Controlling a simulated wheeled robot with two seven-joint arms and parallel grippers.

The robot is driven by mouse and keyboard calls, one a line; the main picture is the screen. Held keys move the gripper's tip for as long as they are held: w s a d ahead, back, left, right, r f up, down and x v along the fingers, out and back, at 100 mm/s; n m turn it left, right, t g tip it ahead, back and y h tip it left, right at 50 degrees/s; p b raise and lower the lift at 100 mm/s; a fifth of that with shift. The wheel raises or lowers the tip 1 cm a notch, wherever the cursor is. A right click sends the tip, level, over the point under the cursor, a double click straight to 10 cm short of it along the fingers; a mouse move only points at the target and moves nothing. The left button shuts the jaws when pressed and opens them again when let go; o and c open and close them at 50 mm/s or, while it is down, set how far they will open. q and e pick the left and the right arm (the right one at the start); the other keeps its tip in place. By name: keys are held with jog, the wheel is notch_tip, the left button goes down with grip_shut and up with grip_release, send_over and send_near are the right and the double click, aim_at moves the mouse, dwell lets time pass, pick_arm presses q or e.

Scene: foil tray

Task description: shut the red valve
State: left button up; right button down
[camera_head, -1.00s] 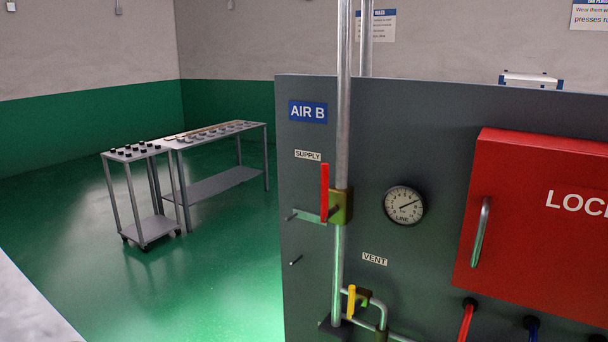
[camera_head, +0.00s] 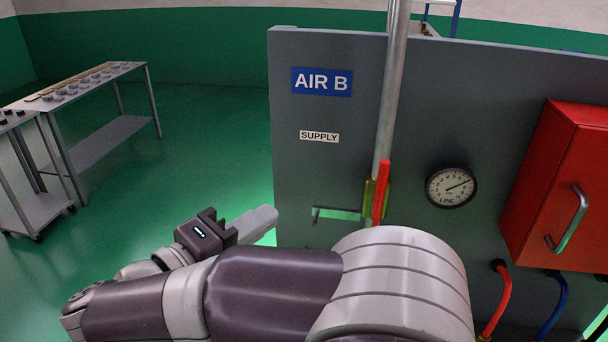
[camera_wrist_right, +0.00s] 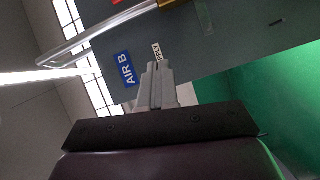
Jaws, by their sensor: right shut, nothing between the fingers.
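The red valve handle (camera_head: 381,192) stands nearly upright in the head view, along the vertical metal pipe (camera_head: 393,90). Its brass body (camera_head: 369,200) sits on the pipe, right of and below the SUPPLY label (camera_head: 319,136). My right arm crosses the lower part of the head view and hides what lies below the valve. My right gripper (camera_head: 268,216) is shut and empty, left of the valve and apart from it, by the panel's left edge. In the right wrist view its fingers (camera_wrist_right: 157,72) are together, pointing toward the panel. My left gripper is out of view.
The grey panel (camera_head: 310,70) carries the AIR B sign (camera_head: 322,82) and a LINE gauge (camera_head: 451,187). A red lock box (camera_head: 560,170) with a handle stands out at the right, with hoses below. Left of the panel is open green floor, with tables (camera_head: 110,140) farther off.

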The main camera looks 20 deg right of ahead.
aim_at(380, 195)
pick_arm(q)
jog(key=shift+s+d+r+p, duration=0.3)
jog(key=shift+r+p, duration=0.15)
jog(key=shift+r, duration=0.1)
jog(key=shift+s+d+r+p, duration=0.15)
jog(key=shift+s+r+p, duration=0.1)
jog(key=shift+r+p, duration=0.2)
pick_arm(e)
jog(key=d+r+n+g+h, duration=0.1)
jog(key=d, duration=1.3)
jog(key=shift+w+d, duration=0.15)
jog(key=shift+d, duration=0.25)
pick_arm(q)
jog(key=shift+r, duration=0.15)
